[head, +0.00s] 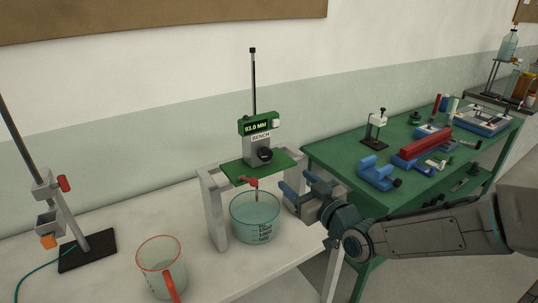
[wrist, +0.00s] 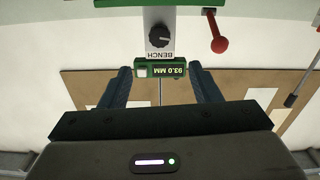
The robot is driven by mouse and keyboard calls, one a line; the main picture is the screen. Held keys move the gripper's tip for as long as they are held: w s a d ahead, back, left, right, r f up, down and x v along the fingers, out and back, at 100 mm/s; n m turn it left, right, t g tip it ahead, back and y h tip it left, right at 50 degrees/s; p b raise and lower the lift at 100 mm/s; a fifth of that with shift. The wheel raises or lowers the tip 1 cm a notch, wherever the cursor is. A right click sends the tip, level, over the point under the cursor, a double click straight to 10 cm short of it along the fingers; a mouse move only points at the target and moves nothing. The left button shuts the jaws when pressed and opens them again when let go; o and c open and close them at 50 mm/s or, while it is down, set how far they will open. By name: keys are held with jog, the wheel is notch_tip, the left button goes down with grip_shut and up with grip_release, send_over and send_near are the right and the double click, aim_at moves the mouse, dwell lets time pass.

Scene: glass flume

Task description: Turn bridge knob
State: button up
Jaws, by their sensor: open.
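The bridge (head: 207,190) is a pale frame with a green top plate, standing over a glass beaker. A grey block marked BENCH on the plate carries a black knob (head: 265,155), with a green display (head: 259,125) reading 93.0 MM above it. In the wrist view, which is upside down, the knob (wrist: 158,36) lies beyond and between my fingertips, with the display (wrist: 160,70) nearer the fingers. My gripper (head: 295,181) is open and empty, in front and to the right of the knob, apart from it. Its blue fingers (wrist: 160,76) show in the wrist view.
A red lever (head: 248,180) sticks out below the bridge plate, above the beaker (head: 256,222) of liquid. A red-rimmed jug (head: 160,262) and a clamp stand (head: 88,247) are to the left. A green bench (head: 330,155) with blue and red parts is at right.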

aim_at(267, 156)
jog(key=x, duration=1.3)
jog(key=shift+w+a, duration=0.25)
jog(key=c, duration=1)
